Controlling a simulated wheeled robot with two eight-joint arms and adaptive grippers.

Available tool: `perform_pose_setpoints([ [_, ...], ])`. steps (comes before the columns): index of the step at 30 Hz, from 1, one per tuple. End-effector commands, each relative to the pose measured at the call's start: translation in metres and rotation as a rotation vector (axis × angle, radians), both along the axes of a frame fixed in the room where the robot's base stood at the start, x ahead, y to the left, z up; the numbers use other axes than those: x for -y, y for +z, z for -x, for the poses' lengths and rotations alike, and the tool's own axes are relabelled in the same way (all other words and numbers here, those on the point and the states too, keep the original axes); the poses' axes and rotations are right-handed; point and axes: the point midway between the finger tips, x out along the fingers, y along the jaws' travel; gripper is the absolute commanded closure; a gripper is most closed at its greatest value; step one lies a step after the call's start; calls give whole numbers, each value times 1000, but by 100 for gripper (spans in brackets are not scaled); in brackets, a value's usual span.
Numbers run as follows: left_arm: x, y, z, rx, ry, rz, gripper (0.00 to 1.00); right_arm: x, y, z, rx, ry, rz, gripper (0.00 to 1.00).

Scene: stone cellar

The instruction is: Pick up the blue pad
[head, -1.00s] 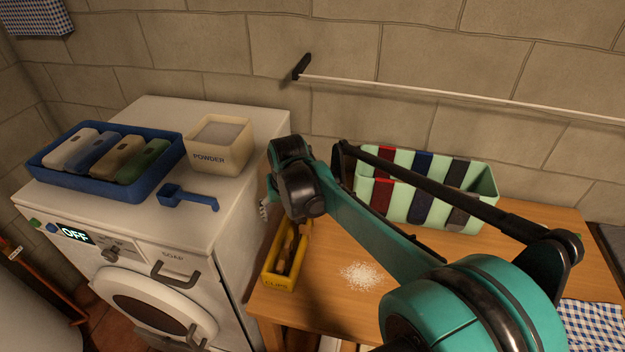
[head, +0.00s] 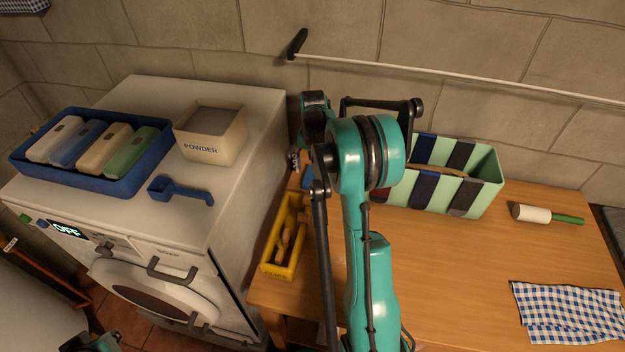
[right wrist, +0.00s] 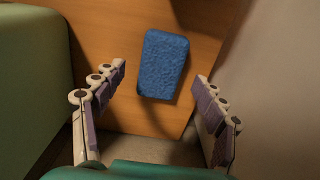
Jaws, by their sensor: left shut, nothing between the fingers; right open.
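The blue pad (right wrist: 163,63) lies flat on the wooden table in the right wrist view. In the head view only a small blue bit of it (head: 307,178) shows beside my right arm. My right gripper (right wrist: 160,72) is open, its two fingers apart on either side of the pad's lower part in the picture, with nothing held. In the head view this gripper (head: 296,162) is mostly hidden by my own arm, near the gap between washer and table. My left gripper (head: 95,342) shows partly at the bottom left edge, shut and empty.
The washer (head: 235,200) stands left, bearing a blue tray (head: 75,178) of several bottles, a powder box (head: 212,150) and a blue scoop (head: 180,190).

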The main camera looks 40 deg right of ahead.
Motion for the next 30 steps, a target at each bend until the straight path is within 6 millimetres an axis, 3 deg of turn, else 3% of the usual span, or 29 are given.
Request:
perform_pose_setpoints([
  [1,0,-8,0,0,0,0,100,-1,-12,-1,0,1,0,28],
  [5,0,-14,0,0,0,0,100,-1,-31,-1,1,0,1,28],
  [12,0,-13,0,0,0,0,100,-1,-33,-1,1,1,1,28],
  [13,0,-13,0,0,0,0,100,-1,-33,-1,1,1,1,31],
  [17,0,-13,0,0,0,0,100,-1,-33,-1,1,1,1,65],
  [18,0,-13,0,0,0,0,100,-1,-33,-1,1,1,1,68],
  [30,0,-11,0,0,0,0,100,-1,-30,0,1,1,1,69],
])
